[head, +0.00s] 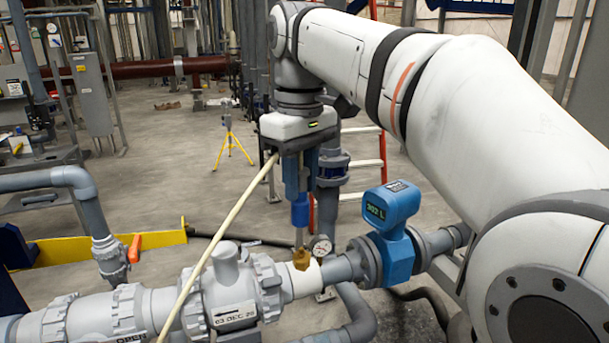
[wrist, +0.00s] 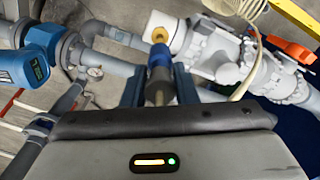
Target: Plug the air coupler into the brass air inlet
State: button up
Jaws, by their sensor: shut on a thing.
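My gripper (head: 298,188) points down with its blue fingers shut on the air coupler (head: 300,212), which has a blue sleeve. In the wrist view the coupler (wrist: 159,73) sits between the two fingers. The brass air inlet (head: 301,260) stands on a white section of the grey pipe, below the coupler. The inlet also shows in the wrist view (wrist: 159,35), just beyond the coupler's end. A thin grey stem shows between sleeve and brass in the head view; I cannot tell whether it touches the inlet. The coupler's upper part is hidden by the fingers.
A cream hose (head: 222,240) slants down left past the pipe. A small pressure gauge (head: 320,247) and a blue flow meter (head: 391,225) stand right of the inlet. A grey valve body (head: 225,285) is on the left, with an orange handle (head: 134,248) farther left.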

aim_at(302, 223)
jog(key=shift+f, duration=1.6)
notch_tip(302, 223, down, 2)
jog(key=b, duration=0.2)
jog(key=shift+f+b, duration=0.25)
jog(key=shift+b, duration=0.1)
jog(key=shift+s, duration=0.15)
jog(key=shift+p, duration=0.35)
dwell(0.6)
jog(key=shift+f+b, duration=0.5)
jog(key=shift+f, duration=0.15)
dwell(0.3)
jog(key=o, duration=1)
